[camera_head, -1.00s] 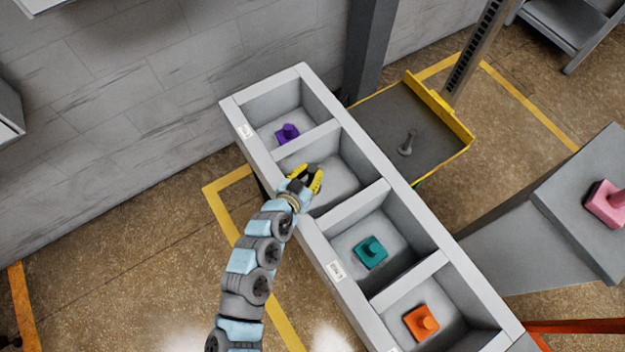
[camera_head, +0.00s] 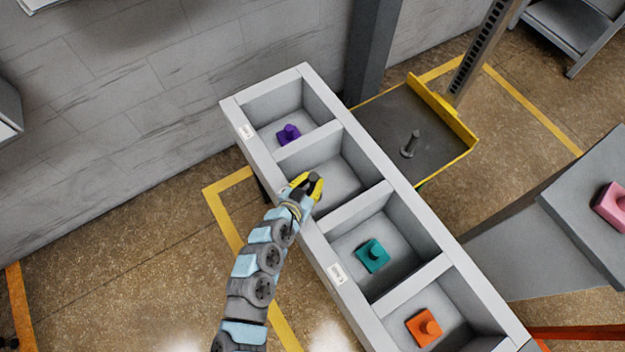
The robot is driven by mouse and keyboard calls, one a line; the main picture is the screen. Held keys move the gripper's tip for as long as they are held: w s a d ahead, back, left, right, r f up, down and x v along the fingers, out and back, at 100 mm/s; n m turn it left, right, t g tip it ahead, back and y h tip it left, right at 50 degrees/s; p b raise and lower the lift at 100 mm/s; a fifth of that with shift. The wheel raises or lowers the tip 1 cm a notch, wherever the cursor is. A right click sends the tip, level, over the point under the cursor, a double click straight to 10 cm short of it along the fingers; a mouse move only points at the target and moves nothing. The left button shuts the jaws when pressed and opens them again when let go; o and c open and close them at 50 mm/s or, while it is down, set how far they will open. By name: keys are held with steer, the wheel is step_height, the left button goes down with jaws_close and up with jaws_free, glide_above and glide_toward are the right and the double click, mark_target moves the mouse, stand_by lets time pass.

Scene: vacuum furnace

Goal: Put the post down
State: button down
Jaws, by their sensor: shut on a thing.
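My gripper (camera_head: 309,184), with yellow fingers, is over the near-left side of the second compartment from the back of the long grey bin (camera_head: 262,155). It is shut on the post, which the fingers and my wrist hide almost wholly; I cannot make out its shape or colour. The floor of that compartment (camera_head: 340,178) looks bare where it shows. I cannot tell how high above it the gripper is.
Other compartments hold a purple piece (camera_head: 288,134), a teal piece (camera_head: 372,255) and an orange piece (camera_head: 424,327). A grey upright piece (camera_head: 410,145) stands on a yellow-edged tray (camera_head: 460,130). A pink piece (camera_head: 612,205) rests on a grey stand (camera_head: 575,190). Divider walls flank the gripper.

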steer(key=shift+f+b, duration=0.4)
steer(key=shift+b, duration=0.1)
steer(key=c, duration=1.1)
jaws_free()
steer(key=shift+a+r+p, duration=0.15)
steer(key=shift+r+p, duration=0.6)
steer(key=shift+p, duration=0.4)
steer(key=shift+s+a+b, duration=0.15)
steer(key=shift+s+b, duration=0.1)
steer(key=shift+b, duration=0.05)
steer(key=shift+v, duration=0.95)
steer(key=shift+s+a+r, duration=0.3)
steer(key=shift+s, duration=0.3)
steer(key=shift+v, duration=3.9)
